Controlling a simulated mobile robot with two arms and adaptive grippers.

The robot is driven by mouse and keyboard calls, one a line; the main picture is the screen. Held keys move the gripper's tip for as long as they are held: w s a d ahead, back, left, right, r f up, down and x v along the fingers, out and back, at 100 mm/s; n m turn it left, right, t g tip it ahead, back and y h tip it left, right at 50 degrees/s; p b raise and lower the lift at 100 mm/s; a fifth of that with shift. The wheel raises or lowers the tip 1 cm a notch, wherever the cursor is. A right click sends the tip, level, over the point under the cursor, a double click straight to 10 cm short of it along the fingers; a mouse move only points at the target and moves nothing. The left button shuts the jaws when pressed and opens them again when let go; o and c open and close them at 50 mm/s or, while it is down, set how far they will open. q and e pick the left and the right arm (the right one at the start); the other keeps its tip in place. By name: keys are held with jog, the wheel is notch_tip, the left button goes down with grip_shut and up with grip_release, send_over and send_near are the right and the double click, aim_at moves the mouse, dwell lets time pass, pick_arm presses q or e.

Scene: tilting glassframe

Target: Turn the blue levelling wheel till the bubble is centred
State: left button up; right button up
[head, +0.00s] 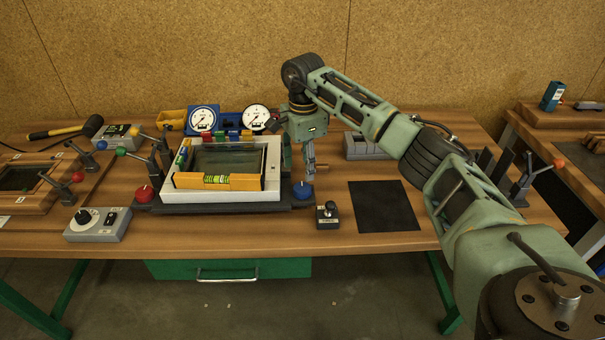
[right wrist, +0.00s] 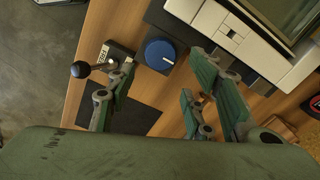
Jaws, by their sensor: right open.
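The blue levelling wheel (head: 302,190) sits at the right front corner of the glass frame's dark base. It also shows in the right wrist view (right wrist: 160,55), between the spread fingers. The orange spirit level (head: 245,182) lies along the front of the white frame (head: 222,195). Its yellow-green vial (head: 216,179) faces me, but the bubble's exact place is too small to tell. My right gripper (head: 304,172) is open and empty, pointing down above and just behind the wheel, apart from it. My left gripper is out of view.
A red wheel (head: 143,193) stands at the frame's left corner. A small joystick box (head: 327,215) is close in front of the blue wheel, with a black mat (head: 384,206) to the right. A grey control box (head: 98,225) is front left; two gauges (head: 203,119) stand behind.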

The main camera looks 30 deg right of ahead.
aim_at(303, 189)
jog(key=shift+s+f, duration=0.1)
jog(key=shift+f, duration=0.35)
jog(key=f, duration=0.1)
jog(key=f+p, duration=0.1)
jog(key=f, duration=0.1)
jog(key=shift+s+a+f, duration=0.2)
jog(key=shift+s+a, duration=0.1)
jog(key=shift+s, duration=0.1)
notch_tip(303, 189, down, 2)
jog(key=shift+w+f+p, duration=0.1)
jog(key=shift+w+p, duration=0.05)
jog(key=shift+p, duration=0.3)
jog(key=shift+d+f, duration=0.1)
jog(key=shift+f, duration=0.2)
jog(key=shift+c, duration=0.5)
jog(key=shift+w+f, duration=0.1)
jog(key=c, duration=0.9)
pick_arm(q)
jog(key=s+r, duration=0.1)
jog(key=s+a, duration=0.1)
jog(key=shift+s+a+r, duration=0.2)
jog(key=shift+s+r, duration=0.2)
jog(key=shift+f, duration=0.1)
pick_arm(e)
jog(key=shift+f+m, duration=0.1)
jog(key=shift+m, duration=0.2)
